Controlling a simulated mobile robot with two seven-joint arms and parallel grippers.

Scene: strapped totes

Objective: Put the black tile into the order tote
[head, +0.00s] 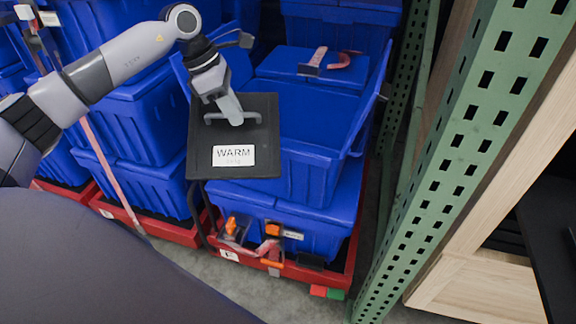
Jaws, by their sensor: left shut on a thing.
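The black tile (205,157) has a white label reading "WARM" and a grey bar handle on its face. My left gripper (236,118) is shut on the tile at this handle, and its fingertips are partly hidden by the gripper body. The tile hangs in front of the left part of a blue tote (318,175), which looks open with its flaps spread. I take this for the order tote, but no label on it shows. The tile hides the tote's left part, and I cannot tell whether they touch. My right gripper is not in view.
Blue totes (135,120) stand stacked at left on red dollies (185,232). Below the open tote, a closed tote with orange-buckled straps (270,246) sits on a red dolly. A green perforated rack post (445,165) stands close at right, beside wooden shelving (480,285).

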